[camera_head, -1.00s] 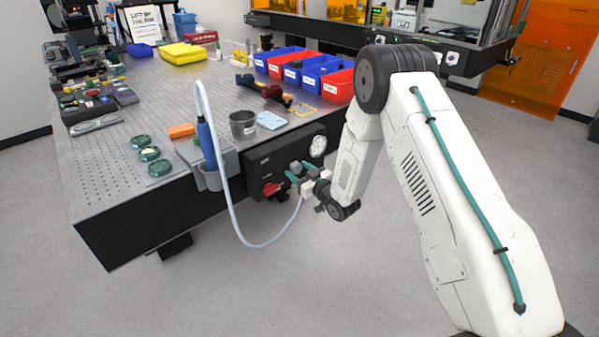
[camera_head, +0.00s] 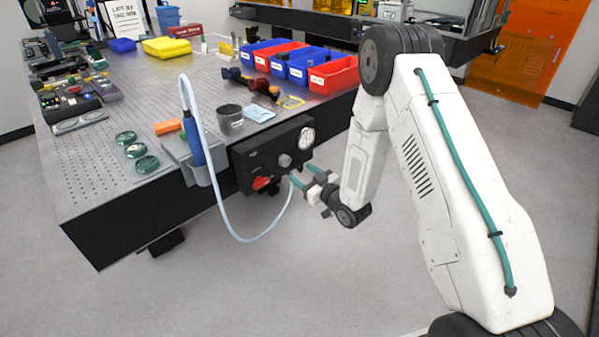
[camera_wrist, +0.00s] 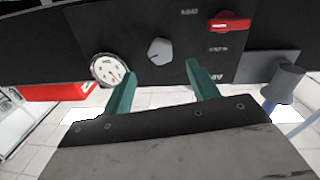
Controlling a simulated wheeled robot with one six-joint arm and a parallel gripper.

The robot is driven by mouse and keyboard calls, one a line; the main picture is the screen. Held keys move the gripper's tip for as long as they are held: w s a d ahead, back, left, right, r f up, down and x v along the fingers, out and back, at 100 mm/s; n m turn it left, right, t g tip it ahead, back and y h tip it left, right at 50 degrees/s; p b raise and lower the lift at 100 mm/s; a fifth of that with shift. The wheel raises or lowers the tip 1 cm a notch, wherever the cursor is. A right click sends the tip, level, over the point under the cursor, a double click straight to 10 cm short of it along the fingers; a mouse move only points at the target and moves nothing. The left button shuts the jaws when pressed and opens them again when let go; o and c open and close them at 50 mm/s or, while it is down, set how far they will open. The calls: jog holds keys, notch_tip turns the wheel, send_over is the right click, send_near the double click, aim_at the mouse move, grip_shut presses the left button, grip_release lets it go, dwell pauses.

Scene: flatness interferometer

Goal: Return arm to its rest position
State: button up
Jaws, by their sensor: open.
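My gripper (camera_head: 306,187) is in front of the black control panel (camera_head: 245,170) on the table's side, apart from it as far as I can tell. Its two green fingers are spread with nothing between them; they also show in the wrist view (camera_wrist: 163,88). The panel carries a red switch handle (camera_head: 262,183), a grey knob (camera_head: 285,160) and a round white gauge (camera_head: 306,138). In the wrist view the panel appears upside down, with the gauge (camera_wrist: 109,69), knob (camera_wrist: 160,51) and red handle (camera_wrist: 229,21) beyond the fingertips.
A blue-handled wand (camera_head: 192,140) sits in a grey holder (camera_head: 200,175); its pale hose (camera_head: 262,238) loops below near my gripper. The floor in front is clear.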

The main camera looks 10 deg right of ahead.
dwell(0.3)
notch_tip(320, 180, down, 8)
jog(key=s+d+m+g+h, duration=0.1)
jog(key=s+d+g+h, duration=0.1)
jog(key=g+h, duration=0.15)
jog(key=s+d+r+m+g+h, duration=0.1)
jog(key=s+d+m+g+h, duration=0.15)
jog(key=s+d+g, duration=0.3)
jog(key=s+a+r+m+g+h, duration=0.1)
jog(key=s+r+m+g, duration=0.2)
jog(key=s+r, duration=3.3)
jog(key=s+g, duration=0.1)
jog(key=g, duration=0.1)
jog(key=shift+r+g+h, duration=0.3)
jog(key=shift+g+h, duration=0.1)
